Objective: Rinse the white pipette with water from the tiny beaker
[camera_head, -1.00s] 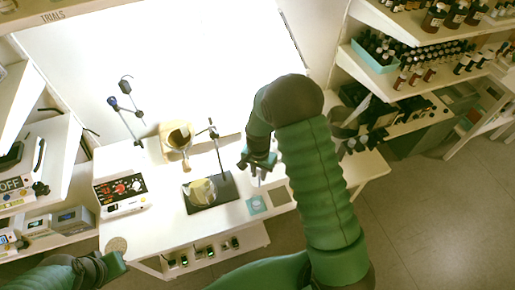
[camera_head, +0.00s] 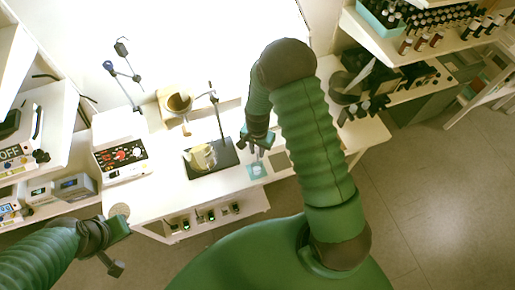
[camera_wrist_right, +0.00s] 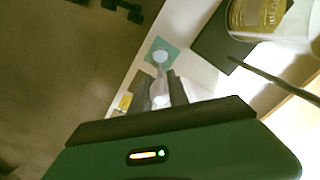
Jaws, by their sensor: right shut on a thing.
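My right gripper (camera_head: 260,143) is above the front right of the white bench, over the teal square. In the right wrist view its fingers (camera_wrist_right: 161,93) are shut on a pale, slender thing (camera_wrist_right: 160,88), which looks like the white pipette. It points at a small whitish round thing (camera_wrist_right: 160,56), probably the tiny beaker, on the teal square (camera_wrist_right: 153,46). I cannot tell whether they touch. In the head view the teal square (camera_head: 256,170) shows below the gripper. My left gripper (camera_head: 114,259) is low at the left, off the bench's front edge; its opening is unclear.
A glass vessel with yellowish contents (camera_head: 201,157) is on a black stand base (camera_head: 228,156) with an upright rod, left of my right gripper. A tan container (camera_head: 178,103) stands behind it. A control box (camera_head: 122,158) is at the left. Bottle shelves (camera_head: 436,47) are at the right.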

